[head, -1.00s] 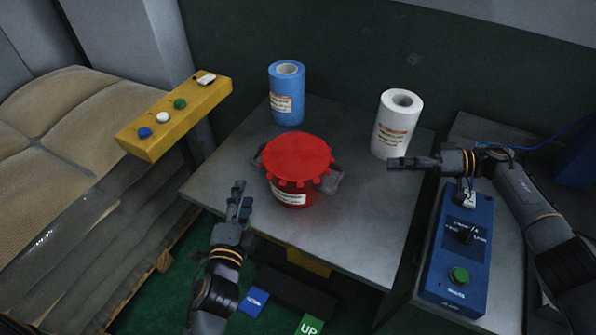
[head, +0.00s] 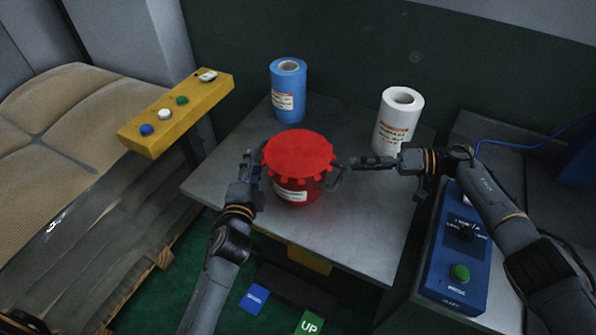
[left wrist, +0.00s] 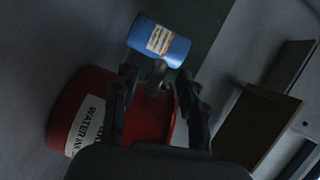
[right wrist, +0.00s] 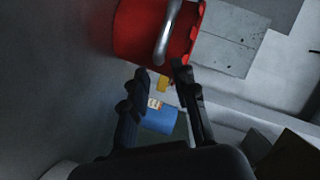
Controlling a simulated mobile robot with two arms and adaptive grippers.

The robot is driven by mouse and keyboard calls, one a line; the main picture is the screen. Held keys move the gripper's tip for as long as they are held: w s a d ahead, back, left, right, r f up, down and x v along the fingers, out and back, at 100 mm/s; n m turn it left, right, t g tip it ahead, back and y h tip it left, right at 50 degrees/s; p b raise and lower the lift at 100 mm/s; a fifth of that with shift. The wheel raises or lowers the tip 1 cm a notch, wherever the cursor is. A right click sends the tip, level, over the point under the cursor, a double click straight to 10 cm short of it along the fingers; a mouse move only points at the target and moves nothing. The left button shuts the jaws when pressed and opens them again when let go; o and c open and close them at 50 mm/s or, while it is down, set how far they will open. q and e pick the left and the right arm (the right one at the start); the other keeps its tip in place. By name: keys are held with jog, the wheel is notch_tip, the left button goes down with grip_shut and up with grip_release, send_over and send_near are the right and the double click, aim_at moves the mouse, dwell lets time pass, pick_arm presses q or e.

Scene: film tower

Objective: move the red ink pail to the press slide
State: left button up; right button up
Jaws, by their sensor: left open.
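The red ink pail (head: 297,165) stands upright on the grey table (head: 345,235), lid on, with a handle on each side. My left gripper (head: 250,166) is at its left handle. In the left wrist view the open fingers (left wrist: 158,88) stand on either side of the handle (left wrist: 157,73), with the red pail wall (left wrist: 80,105) behind. My right gripper (head: 360,163) is close to the right handle (head: 335,178). In the right wrist view its fingers (right wrist: 157,75) are apart and empty, and the metal handle (right wrist: 167,32) lies just beyond them. I cannot identify the press slide.
A blue roll (head: 288,90) stands behind the pail, and a white roll (head: 398,120) stands at the back right. A yellow button box (head: 175,112) is at left and a blue control box (head: 457,255) at right. The table's front part is clear.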

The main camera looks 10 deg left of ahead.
pick_arm(q)
jog(key=shift+w+a+f, duration=0.1)
jog(key=shift+w, duration=1.05)
jog(key=shift+w+a+f, duration=0.1)
jog(key=shift+w, duration=1)
pick_arm(e)
jog(key=shift+x, duration=2.25)
pick_arm(q)
jog(key=c, duration=0.6)
pick_arm(e)
jog(key=c, duration=0.6)
pick_arm(q)
grip_shut()
jog(key=shift+r, duration=0.15)
